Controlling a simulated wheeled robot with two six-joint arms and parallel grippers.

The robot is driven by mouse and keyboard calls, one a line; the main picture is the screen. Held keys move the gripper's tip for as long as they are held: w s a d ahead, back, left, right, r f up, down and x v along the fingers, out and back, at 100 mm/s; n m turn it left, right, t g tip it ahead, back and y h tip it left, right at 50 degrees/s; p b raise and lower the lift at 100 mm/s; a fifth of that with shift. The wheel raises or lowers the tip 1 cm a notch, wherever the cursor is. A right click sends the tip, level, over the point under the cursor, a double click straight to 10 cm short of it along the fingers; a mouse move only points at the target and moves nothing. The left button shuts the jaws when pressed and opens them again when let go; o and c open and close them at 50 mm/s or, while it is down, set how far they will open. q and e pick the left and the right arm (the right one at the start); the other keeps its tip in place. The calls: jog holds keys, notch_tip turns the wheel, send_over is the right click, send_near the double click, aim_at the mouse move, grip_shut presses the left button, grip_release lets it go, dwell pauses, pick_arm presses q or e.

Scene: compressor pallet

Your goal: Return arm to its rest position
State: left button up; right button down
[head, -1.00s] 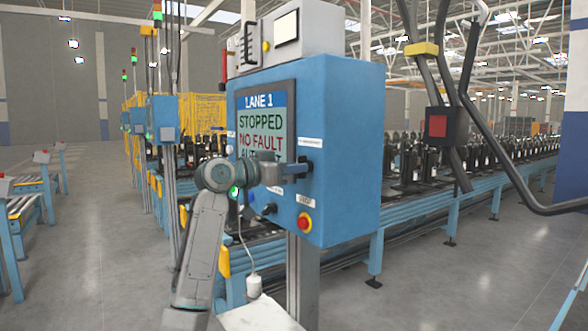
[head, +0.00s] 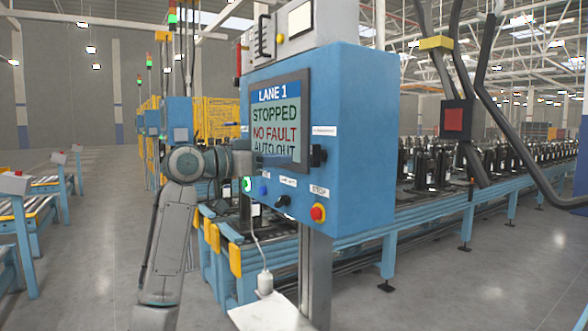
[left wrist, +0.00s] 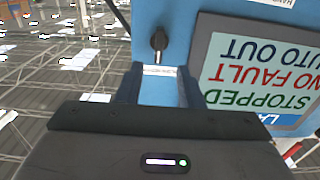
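My left arm (head: 180,210) rises from the bottom left in the head view. Its gripper (head: 256,160) reaches in front of the left edge of the screen on the blue control box (head: 350,150). In the left wrist view the two fingers of the gripper (left wrist: 160,80) are apart, with only blue panel and a white label between them. A black knob (left wrist: 159,42) on the panel lies beyond the fingertips. It also shows in the head view (head: 318,155), clear of the gripper. My right gripper is not in view.
The screen (head: 278,118) reads LANE 1, STOPPED, NO FAULT, AUTO OUT. Buttons and a red stop button (head: 318,212) sit below it. A post (head: 315,270) and a white shelf (head: 265,312) stand under the box. Open floor (head: 90,270) lies left of my arm.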

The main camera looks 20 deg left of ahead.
pick_arm(q)
jog(key=shift+v, duration=0.95)
